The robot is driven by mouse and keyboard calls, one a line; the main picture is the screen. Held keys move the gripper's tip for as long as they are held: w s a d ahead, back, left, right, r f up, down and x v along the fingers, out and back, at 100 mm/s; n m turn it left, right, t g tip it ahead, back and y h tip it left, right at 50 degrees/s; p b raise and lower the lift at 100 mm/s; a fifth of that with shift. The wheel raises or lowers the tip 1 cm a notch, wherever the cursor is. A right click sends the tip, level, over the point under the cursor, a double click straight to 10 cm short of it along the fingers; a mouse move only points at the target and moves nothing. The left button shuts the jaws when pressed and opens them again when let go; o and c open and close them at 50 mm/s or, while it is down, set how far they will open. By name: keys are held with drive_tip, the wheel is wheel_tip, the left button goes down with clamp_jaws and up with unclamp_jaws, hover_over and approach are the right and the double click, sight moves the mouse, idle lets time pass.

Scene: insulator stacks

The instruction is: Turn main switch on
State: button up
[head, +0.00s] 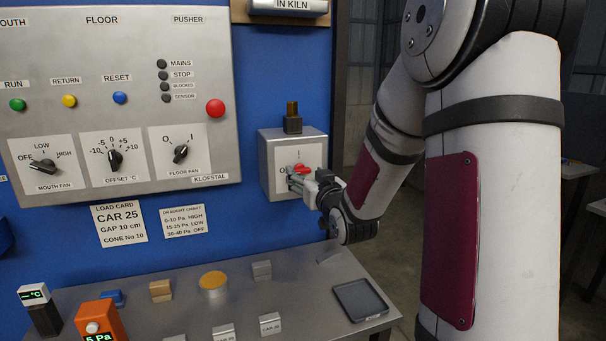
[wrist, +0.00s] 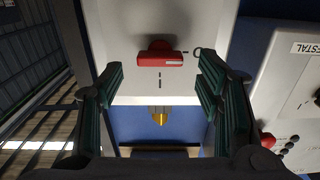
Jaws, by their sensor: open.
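The main switch is a grey box (head: 278,150) on the blue panel, with a red handle (head: 302,168). In the wrist view the red handle (wrist: 160,60) lies crosswise, in line with the O mark at its right. The I mark is a quarter turn away, below the handle in that view. My gripper (head: 298,180) is in front of the box, close to the handle. In the wrist view its two green-padded fingers are open, one on each side of the handle, with gaps to both. Whether the tips reach the handle's depth is hard to tell.
An amber lamp (head: 292,109) sits on top of the box. The control panel (head: 120,100) with knobs and a red button (head: 215,108) is to the left. Below, the metal bench (head: 235,300) holds small blocks, an amber-topped tin (head: 213,281) and a dark tray (head: 360,299).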

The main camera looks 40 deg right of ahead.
sight(301, 170)
drive_tip(key=shift+x, duration=1.35)
drive_tip(key=shift+c, duration=0.2)
drive_tip(key=c, duration=1.1)
